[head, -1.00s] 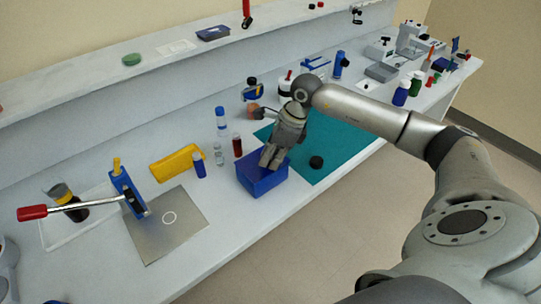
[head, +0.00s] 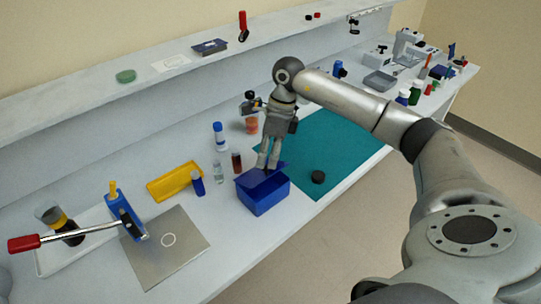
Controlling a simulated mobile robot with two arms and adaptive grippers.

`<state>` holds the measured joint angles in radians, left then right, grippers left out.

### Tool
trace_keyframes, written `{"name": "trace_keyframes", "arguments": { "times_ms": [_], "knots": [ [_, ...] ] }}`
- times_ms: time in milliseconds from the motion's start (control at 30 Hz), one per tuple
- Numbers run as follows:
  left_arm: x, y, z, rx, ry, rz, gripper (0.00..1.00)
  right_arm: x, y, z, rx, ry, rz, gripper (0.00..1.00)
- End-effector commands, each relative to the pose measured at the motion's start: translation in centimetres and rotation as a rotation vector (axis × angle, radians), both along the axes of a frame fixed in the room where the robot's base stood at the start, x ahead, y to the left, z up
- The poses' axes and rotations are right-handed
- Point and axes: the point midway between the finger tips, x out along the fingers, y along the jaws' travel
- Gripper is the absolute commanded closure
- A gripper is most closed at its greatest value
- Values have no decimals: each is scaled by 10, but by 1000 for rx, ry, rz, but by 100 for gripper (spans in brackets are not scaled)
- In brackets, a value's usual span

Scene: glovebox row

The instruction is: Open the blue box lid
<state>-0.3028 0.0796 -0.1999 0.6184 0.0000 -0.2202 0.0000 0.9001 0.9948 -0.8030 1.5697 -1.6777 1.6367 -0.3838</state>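The blue box (head: 264,200) stands on the bench at the front edge of the teal mat. Its blue lid (head: 250,180) looks tilted, partly raised from the box rim. My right gripper (head: 268,166) points down from above with its fingertips at the lid. The fingers are close together and appear shut on the lid; the exact contact is small and partly hidden. My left gripper is not in the head view.
A teal mat (head: 335,155) with a black round cap (head: 318,177) lies to the right. A brown vial (head: 237,163), a clear vial (head: 218,172) and a yellow tray (head: 170,184) stand to the left. The grey plate (head: 150,262) is at the front left.

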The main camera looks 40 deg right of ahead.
Motion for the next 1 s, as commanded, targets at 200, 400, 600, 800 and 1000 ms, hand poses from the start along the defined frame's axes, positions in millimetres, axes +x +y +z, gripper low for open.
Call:
{"name": "trace_keyframes", "arguments": {
  "times_ms": [200, 400, 600, 800, 1000],
  "knots": [
    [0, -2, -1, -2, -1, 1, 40, 2, 9, 0, 17, -11, 10, 60],
    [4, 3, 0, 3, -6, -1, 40, 2, 7, 1, 14, -11, 7, 60],
    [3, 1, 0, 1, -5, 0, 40, 4, 2, 20, 13, -14, 6, 60],
    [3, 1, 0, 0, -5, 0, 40, 6, -6, 61, 12, -15, 9, 60],
    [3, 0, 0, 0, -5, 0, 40, 8, -14, 97, 13, -12, 12, 60]
  ]
}}
